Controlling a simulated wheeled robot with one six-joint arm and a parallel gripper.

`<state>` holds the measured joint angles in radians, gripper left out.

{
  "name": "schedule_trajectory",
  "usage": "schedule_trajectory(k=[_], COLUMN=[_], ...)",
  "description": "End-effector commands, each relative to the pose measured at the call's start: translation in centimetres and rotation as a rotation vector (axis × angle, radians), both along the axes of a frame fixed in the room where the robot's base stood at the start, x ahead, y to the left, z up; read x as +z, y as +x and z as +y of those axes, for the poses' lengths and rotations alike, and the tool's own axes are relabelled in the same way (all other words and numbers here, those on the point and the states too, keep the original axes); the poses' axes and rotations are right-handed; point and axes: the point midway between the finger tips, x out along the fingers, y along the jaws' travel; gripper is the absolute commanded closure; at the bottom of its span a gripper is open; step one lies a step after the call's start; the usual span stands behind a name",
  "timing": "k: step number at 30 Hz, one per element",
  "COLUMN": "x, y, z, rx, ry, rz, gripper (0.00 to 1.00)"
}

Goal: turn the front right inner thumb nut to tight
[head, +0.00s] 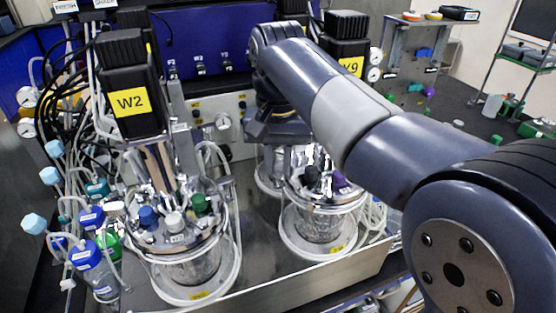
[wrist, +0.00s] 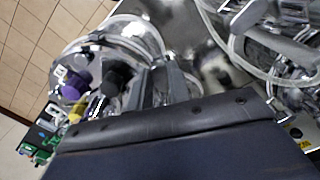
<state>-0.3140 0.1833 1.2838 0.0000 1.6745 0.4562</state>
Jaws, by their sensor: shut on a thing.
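The front right vessel (head: 318,228) is a glass jar with a shiny metal lid, below the black motor block with the yellow label (head: 349,67). Its lid carries a dark cap and a purple cap (head: 341,184). In the wrist view the purple cap (wrist: 74,91) and a black cap (wrist: 117,77) stand left of my gripper (wrist: 168,80). My gripper reaches down at the inner side of this lid, its jaws closed on a small part there. The thumb nut is hidden between the fingers, and its tightness cannot be seen.
Clear tubes loop around both vessels on the metal tray (head: 275,290). Blue-capped bottles (head: 88,254) stand at the left. Gauges line the panel behind.

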Motion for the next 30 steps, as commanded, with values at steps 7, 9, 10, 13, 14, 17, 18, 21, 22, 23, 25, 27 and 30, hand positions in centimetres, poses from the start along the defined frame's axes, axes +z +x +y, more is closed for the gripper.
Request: schedule_trajectory(k=[7, 9, 10, 13, 14, 17, 18, 21, 22, 23, 25, 27, 30], x=[0.12, 0.17, 0.19, 0.23, 0.25, 0.31, 0.31, 0.27, 0.27, 0.26, 0.23, 0.19, 0.13], y=[0.01, 0.04, 0.05, 0.04, 0.05, 0.08, 0.09, 0.09, 0.12, 0.14, 0.17, 0.19, 0.22], z=[0.02, 0.05, 0.05, 0.09, 0.10, 0.16, 0.18, 0.23, 0.25, 0.26, 0.30, 0.34, 0.37], rx=[-0.035, -0.063, -0.077, -0.138, -0.161, -0.243, -0.280, -0.374, -0.403, -0.431, -0.498, -0.565, -0.660], ry=[0.000, 0.000, 0.000, -0.001, -0.001, 0.000, 0.000, -0.001, -0.001, 0.000, 0.000, 0.000, 0.000], rz=[0.000, 0.000, -0.001, 0.001, 0.001, 0.000, 0.000, 0.001, 0.000, 0.000, -0.001, -0.001, -0.001], gripper=[1.00, 1.00, 1.00, 1.00, 1.00, 1.00, 1.00, 1.00, 1.00, 1.00, 1.00, 1.00, 1.00])
